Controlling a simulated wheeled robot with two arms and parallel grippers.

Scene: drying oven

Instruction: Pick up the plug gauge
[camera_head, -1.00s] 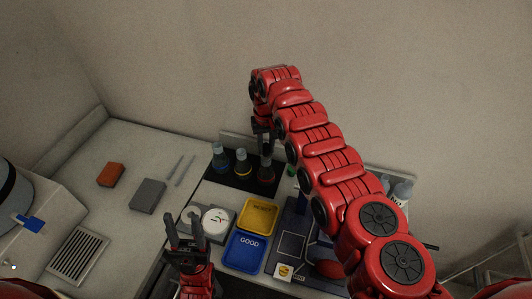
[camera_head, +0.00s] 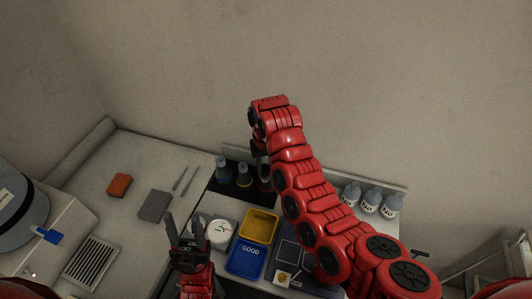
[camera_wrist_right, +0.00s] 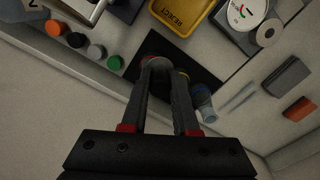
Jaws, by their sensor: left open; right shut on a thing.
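Three plug gauges with grey tops stand on a black mat (camera_wrist_right: 130,72): the blue-ringed gauge (camera_head: 222,168), the yellow-ringed gauge (camera_head: 243,178) and the red-ringed gauge (camera_head: 265,184). My right gripper (camera_head: 261,158) comes down from above at the red-ringed gauge. In the right wrist view, my right gripper (camera_wrist_right: 164,68) is shut on the red-ringed gauge (camera_wrist_right: 150,58), with the yellow-ringed one close beside. The fingers partly hide it, and I cannot tell whether it touches the mat. My left gripper (camera_head: 186,220) is open and empty, low at the front left.
A yellow REJECT tray (camera_head: 259,226) and a blue GOOD tray (camera_head: 246,259) lie before the mat, with a white dial (camera_head: 220,232) at their left. Labelled bottles (camera_head: 371,199) stand at the right. An orange block (camera_head: 119,185) and grey block (camera_head: 155,206) lie left.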

